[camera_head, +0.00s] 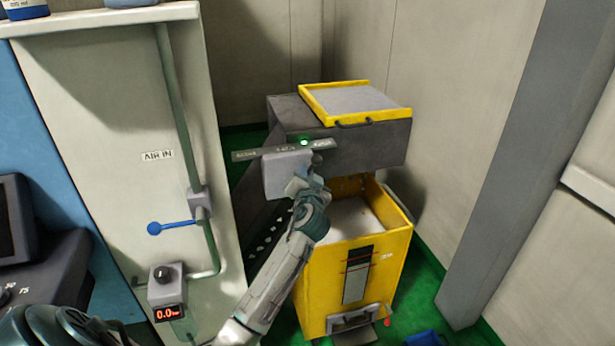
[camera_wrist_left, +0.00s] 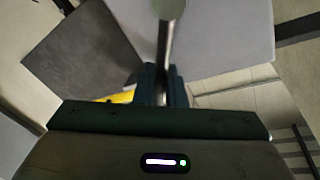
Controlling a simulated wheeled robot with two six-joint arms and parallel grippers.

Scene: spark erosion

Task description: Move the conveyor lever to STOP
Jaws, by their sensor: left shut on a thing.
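A light grey control box (camera_head: 285,176) is mounted below a dark label strip (camera_head: 258,153) with a lit green lamp (camera_head: 304,142). The words on the strip are too small to read. My left gripper (camera_head: 308,180) is at the right side of this box. In the left wrist view, my left gripper (camera_wrist_left: 163,90) is shut on the lever (camera_wrist_left: 164,45), a thin metal rod with a round pale knob (camera_wrist_left: 168,8) beyond the fingertips. In the head view, the gripper and box largely hide the lever, so its exact position against the labels cannot be told. My right gripper is not in view.
A yellow bin (camera_head: 398,250) stands below a dark grey housing (camera_head: 375,148) with a yellow-framed lid. On the left, a cabinet carries a pipe with a blue valve handle (camera_head: 172,227) and a gauge reading 0.0 (camera_head: 168,312). A grey column (camera_head: 520,150) stands right.

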